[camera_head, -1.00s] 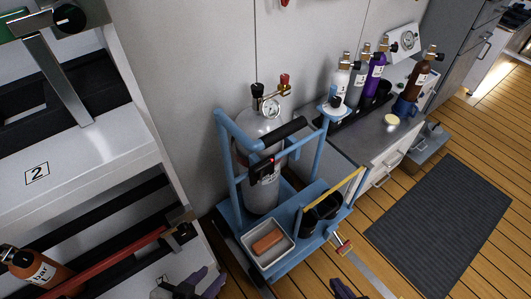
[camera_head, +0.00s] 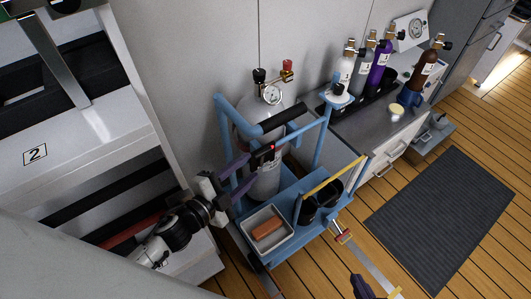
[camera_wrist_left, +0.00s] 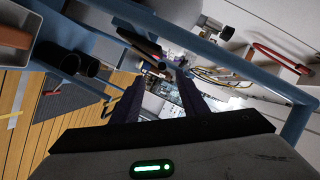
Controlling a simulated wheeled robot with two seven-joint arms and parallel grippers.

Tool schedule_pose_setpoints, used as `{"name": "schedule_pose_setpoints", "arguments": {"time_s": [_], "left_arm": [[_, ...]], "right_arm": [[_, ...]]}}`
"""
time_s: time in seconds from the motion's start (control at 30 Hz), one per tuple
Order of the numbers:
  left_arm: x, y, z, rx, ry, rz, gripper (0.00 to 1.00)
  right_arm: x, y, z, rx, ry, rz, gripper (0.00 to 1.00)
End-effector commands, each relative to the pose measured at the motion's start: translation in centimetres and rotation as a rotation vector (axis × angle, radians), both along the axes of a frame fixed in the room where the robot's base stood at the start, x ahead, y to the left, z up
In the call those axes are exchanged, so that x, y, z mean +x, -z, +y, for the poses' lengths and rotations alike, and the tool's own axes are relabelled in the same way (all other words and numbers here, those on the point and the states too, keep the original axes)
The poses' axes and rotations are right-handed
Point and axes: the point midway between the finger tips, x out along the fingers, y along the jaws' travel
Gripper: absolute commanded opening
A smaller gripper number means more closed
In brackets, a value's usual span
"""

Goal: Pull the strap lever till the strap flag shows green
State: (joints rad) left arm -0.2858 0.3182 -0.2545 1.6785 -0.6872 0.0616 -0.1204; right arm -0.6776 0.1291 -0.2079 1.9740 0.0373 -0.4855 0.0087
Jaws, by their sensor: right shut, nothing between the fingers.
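The strap lever (camera_head: 262,155) is a dark piece on the front of the grey gas cylinder (camera_head: 266,180), which stands upright in a blue trolley (camera_head: 229,122). A small red mark, seemingly the strap flag (camera_head: 272,148), shows beside it; I see no green there. My left gripper (camera_head: 250,171) is just left of the lever, its purple fingers pointing at it. In the left wrist view its fingers (camera_wrist_left: 160,85) are apart with nothing seen held; I cannot tell whether they touch the lever. My right gripper (camera_head: 360,287) is shut and empty at the bottom edge.
The trolley carries a white tray with an orange block (camera_head: 267,228) and black cups (camera_head: 322,198). A shelf (camera_head: 80,140) stands left; a bench with several bottles (camera_head: 380,62) stands right.

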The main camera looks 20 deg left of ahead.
Motion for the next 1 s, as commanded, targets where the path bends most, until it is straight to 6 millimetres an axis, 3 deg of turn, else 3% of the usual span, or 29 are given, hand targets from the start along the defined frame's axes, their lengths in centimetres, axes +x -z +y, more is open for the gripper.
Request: {"name": "schedule_pose_setpoints", "arguments": {"time_s": [0.3, 0.5, 0.87, 1.0], "left_arm": [[5.5, 1.3, -1.9, -0.006, -0.003, 0.001, 0.4], [7.7, 1.8, -2.7, -0.006, -0.003, 0.003, 0.4], [8.2, 1.9, -2.9, -0.006, -0.004, 0.005, 0.4], [8.2, 1.9, -2.9, -0.006, -0.004, 0.005, 0.2]], "right_arm": [[-0.3, 0.7, 0.1, -0.001, -0.003, 0.008, 0.0], [-0.5, 1.0, 0.2, -0.001, -0.005, 0.012, 0.0], [-0.5, 0.9, 0.2, 0.0, -0.006, 0.011, 0.0], [-0.5, 0.9, 0.3, 0.0, -0.006, 0.011, 0.0]]}}
